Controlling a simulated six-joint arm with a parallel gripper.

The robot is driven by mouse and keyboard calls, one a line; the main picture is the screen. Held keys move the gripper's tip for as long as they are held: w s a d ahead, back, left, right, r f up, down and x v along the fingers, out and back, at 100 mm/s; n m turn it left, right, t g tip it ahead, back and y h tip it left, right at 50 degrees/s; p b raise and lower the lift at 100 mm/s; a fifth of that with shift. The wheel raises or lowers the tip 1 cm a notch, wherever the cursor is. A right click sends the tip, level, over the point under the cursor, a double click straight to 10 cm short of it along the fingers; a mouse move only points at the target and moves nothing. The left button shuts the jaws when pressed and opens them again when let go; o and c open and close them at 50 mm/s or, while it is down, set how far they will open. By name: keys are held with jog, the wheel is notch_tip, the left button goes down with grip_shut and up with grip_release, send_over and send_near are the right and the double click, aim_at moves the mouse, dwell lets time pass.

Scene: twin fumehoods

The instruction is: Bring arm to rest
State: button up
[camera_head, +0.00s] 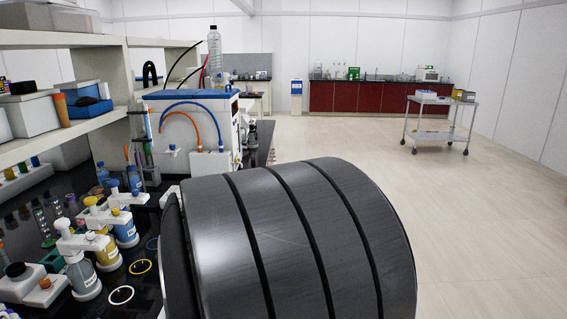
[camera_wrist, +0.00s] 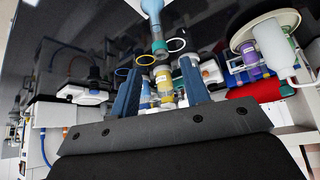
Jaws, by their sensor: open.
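My gripper (camera_wrist: 160,92) shows in the wrist view, its two blue fingers apart with a gap between them. A bottle with yellow contents (camera_wrist: 165,86) shows in the gap beyond the fingers; I see no contact with it. In the head view a large dark grey rounded part of my arm fills the lower middle, and my gripper is not visible there.
Bottles with dispenser tops (camera_head: 82,277) and coloured rings (camera_head: 121,295) stand on the black bench at left. Shelves (camera_head: 60,40) and a white apparatus with hoses (camera_head: 190,125) are beyond. The floor at right is clear up to a trolley (camera_head: 436,134).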

jog(key=x, duration=0.7)
jog(key=shift+a+f, duration=0.1)
jog(key=shift+f, duration=0.25)
notch_tip(320, 180, up, 4)
jog(key=shift+f, duration=0.2)
